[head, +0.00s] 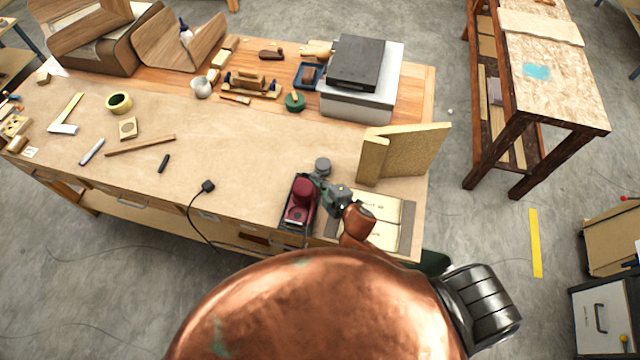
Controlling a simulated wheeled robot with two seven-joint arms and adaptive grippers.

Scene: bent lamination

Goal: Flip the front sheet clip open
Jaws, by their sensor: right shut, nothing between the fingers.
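A dark red sander (302,194) with a grey-black base lies near the front edge of the paper-covered workbench, right of centre. Its front sheet clip is too small to make out, so I cannot tell whether it is open. My right gripper (320,183) is shut and empty at the right side of the sander. Its fingertips are close to the sander; I cannot tell whether they touch it. My gripper and copper arm hide part of that side. My left gripper is not in view.
A pale sheet or board (384,235) lies right of the sander, partly under my arm. An upright tan block (407,155) stands behind it. A black plug on a cord (208,186) lies to the left. The brown paper (245,150) between is mostly clear.

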